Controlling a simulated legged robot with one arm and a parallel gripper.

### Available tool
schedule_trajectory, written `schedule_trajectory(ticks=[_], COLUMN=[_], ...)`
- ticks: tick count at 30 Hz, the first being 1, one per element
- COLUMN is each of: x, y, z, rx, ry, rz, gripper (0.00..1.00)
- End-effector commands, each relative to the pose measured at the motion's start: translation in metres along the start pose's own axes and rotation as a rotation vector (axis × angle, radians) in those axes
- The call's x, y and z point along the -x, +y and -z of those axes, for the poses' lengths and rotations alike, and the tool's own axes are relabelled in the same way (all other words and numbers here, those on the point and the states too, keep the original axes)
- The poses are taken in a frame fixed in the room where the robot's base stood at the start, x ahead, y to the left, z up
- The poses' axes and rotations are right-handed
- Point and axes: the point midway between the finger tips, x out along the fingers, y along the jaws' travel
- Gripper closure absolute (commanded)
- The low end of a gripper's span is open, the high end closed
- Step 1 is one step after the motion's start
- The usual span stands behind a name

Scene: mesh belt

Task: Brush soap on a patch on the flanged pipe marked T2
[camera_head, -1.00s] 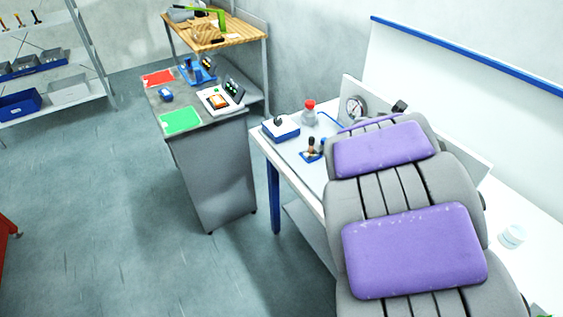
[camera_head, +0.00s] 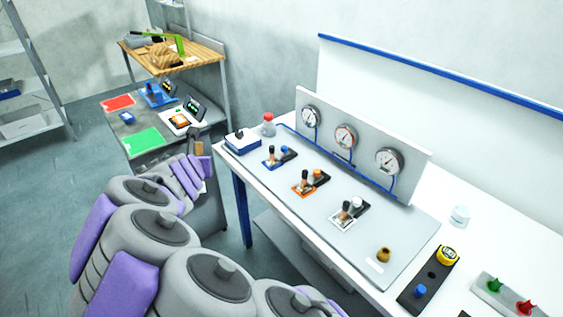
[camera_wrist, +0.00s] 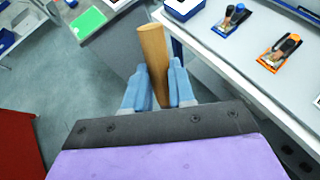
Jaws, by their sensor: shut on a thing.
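My gripper (camera_wrist: 152,88) is shut on a tan wooden handle (camera_wrist: 152,50), likely the brush's. Three small fittings stand on the bench's panel: one on a blue base (camera_head: 272,163), one on orange (camera_head: 301,190), one on white (camera_head: 343,222). I can read no T2 mark and cannot tell which is the flanged pipe. No soap patch shows.
Three gauges (camera_head: 344,136) stand on an upright board behind the fittings. A red-capped bottle (camera_head: 268,128) and a blue-white box (camera_head: 240,146) are at the bench's left end. A white jar (camera_head: 460,215) and a black button box (camera_head: 419,290) are at right.

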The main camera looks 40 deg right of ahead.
Motion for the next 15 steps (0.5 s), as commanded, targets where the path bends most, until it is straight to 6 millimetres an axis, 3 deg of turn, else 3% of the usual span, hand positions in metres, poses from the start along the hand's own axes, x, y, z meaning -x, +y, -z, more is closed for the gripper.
schedule_trajectory(ticks=[9, 15], x=[-0.046, -0.065], y=[-0.051, -0.071], z=[0.001, 0.003], rx=[-0.088, -0.132], ry=[-0.077, -0.131], rz=[0.172, 0.280], gripper=[1.00, 1.00])
